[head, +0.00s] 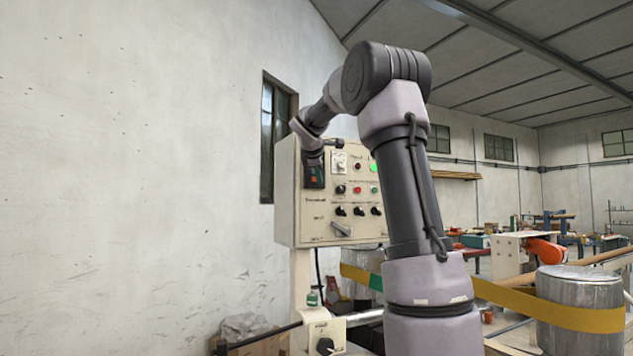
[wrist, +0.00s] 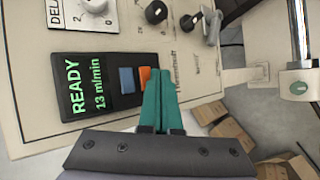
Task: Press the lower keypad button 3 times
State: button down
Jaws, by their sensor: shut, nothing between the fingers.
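The keypad (wrist: 105,85) is a dark module on the cream control panel, with a lit display reading READY and 13 m/min. It has a blue button (wrist: 127,80) and an orange button (wrist: 145,76). Going by the text direction, the orange one is the lower button. My gripper (wrist: 160,71) has its teal fingers shut and empty. The fingertips are right at the orange button's edge in the wrist view and cover part of it. I cannot tell whether they touch it. In the head view my arm's end is at the panel's left side and the keypad is small there.
The control panel (head: 300,225) carries several knobs and lamps, one lit green (head: 374,167). A DELAY dial (wrist: 85,14), a black knob (wrist: 156,12) and a lever (wrist: 212,27) are near the keypad. Cardboard boxes (wrist: 222,138) lie on the floor. A winder drum (head: 578,305) stands at right.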

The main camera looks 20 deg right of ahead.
jog(key=shift+s+d, duration=0.1)
jog(key=shift+s, duration=2.4)
dwell(0.8)
jog(key=s, duration=0.3)
jog(key=shift+s+d, duration=0.1)
jog(key=shift+s, duration=0.3)
jog(key=w, duration=0.8)
jog(key=shift+w, duration=0.4)
dwell(1.6)
jog(key=shift+w+a, duration=0.2)
jog(key=shift+w, duration=0.2)
